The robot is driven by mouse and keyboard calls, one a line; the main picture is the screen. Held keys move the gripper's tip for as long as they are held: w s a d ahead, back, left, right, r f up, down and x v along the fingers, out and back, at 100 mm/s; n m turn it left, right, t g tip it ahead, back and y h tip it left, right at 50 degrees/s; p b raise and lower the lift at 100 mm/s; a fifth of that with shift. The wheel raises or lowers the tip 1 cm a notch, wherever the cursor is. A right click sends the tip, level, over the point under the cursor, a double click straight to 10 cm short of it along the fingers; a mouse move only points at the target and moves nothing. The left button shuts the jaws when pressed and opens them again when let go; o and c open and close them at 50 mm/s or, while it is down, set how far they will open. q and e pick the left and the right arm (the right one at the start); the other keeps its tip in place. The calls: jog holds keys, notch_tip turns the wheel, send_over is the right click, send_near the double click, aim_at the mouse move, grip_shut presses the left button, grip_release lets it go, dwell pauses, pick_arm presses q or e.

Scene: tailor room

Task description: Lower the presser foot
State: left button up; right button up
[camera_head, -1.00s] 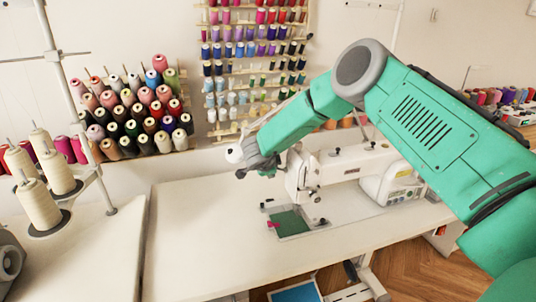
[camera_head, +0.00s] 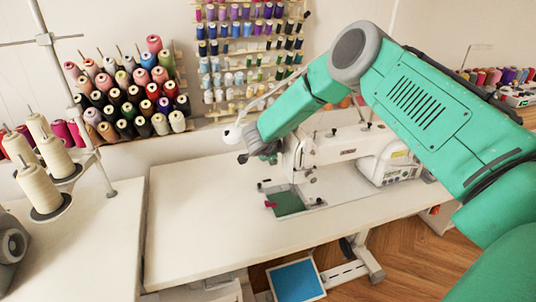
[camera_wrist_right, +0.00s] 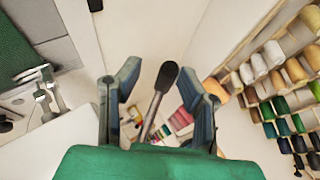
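The white sewing machine (camera_head: 345,146) stands on the white table, its needle end at the left of its body. A green cloth piece (camera_head: 290,201) lies on its bed; it also shows at the upper left of the right wrist view (camera_wrist_right: 22,45). My right gripper (camera_head: 257,147) is at the machine's left end, partly hidden by its own arm. In the right wrist view, the gripper (camera_wrist_right: 162,92) is open, with a dark-tipped lever (camera_wrist_right: 165,80) between its two fingers, apparently touching neither. The presser foot cannot be made out clearly. My left gripper is not in view.
Metal parts (camera_wrist_right: 45,92) of the machine show at the left of the right wrist view. Thread racks (camera_head: 250,60) stand along the wall behind. White cones (camera_head: 38,188) stand at the far left. The white table's (camera_head: 200,225) front left is clear.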

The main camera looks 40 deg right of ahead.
jog(key=shift+w+a, duration=0.1)
jog(key=shift+a+r, duration=0.15)
jog(key=shift+a, duration=0.05)
jog(key=v, duration=1.1)
jog(key=shift+s, duration=0.3)
jog(key=shift+d+r, duration=0.1)
